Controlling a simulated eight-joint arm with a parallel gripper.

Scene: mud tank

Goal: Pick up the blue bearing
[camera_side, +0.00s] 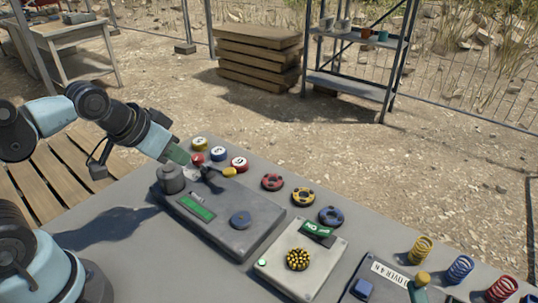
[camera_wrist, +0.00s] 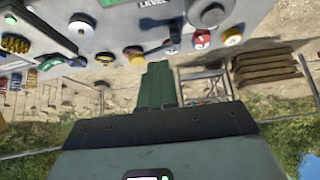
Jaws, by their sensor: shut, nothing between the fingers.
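The blue bearing (camera_side: 331,215) is a flat ring with a dark centre. It lies flat on the grey table, at the right end of a short row with a red bearing (camera_side: 272,182) and a yellow bearing (camera_side: 303,196). My gripper (camera_side: 186,158) is above the far left part of the grey control box, well to the left of the blue bearing and apart from it. In the wrist view the green fingers (camera_wrist: 158,80) are together, with nothing held.
A pale panel (camera_side: 315,273) stands in front of the blue bearing. Coloured springs (camera_side: 460,268) are at right.

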